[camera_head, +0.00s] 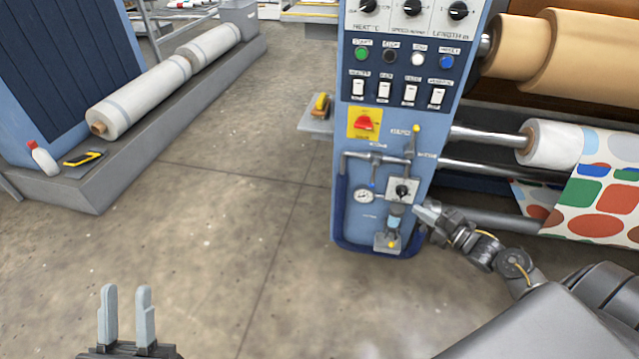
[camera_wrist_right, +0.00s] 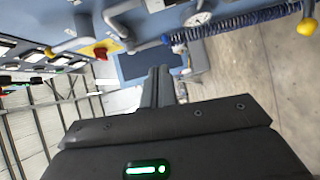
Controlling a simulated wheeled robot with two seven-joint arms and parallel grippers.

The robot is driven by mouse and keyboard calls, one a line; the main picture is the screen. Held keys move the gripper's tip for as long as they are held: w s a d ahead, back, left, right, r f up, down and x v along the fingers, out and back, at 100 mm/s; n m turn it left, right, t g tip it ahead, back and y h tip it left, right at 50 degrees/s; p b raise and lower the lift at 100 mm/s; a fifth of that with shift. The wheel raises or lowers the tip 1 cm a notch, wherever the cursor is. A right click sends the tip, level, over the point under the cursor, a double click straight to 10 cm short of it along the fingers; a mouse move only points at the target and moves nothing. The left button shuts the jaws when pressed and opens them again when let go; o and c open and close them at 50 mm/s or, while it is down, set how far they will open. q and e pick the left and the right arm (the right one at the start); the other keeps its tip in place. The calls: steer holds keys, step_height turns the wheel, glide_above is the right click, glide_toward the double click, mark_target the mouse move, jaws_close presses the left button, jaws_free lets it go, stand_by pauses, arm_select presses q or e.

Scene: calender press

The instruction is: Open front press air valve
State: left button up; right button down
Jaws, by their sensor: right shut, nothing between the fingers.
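The blue press panel (camera_head: 349,215) stands right of centre in the head view. A lever with a yellow tip (camera_head: 415,130) stands roughly upright on its piping, near small labels. Below are a round gauge (camera_head: 364,195), a plate with a black knob (camera_head: 402,191) and a fitting with a yellow knob (camera_head: 391,244). I cannot read which label names the air valve. My right gripper (camera_head: 428,211) is shut and empty at the panel's lower right, below the lever; its closed fingers show in the right wrist view (camera_wrist_right: 158,86). My left gripper (camera_head: 128,300) is open and empty, low at left.
A red switch on a yellow plate (camera_head: 366,123) sits left of the lever, beside a small side shelf (camera_head: 315,124). Rollers and patterned fabric (camera_head: 590,190) are at the right. A grey platform with white rolls (camera_head: 150,85) is at the left. The floor between is clear.

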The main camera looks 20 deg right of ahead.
arm_select(q)
steer(key=shift+s+a+r+t+h, duration=0.2)
steer(key=shift+s+r+t+h, duration=0.15)
steer(key=shift+s+r, duration=0.55)
arm_select(e)
steer(key=shift+w+r+n+y, duration=0.1)
steer(key=shift+r+n+y, duration=0.2)
steer(key=shift+r+n, duration=0.3)
arm_select(q)
steer(key=shift+w, duration=0.1)
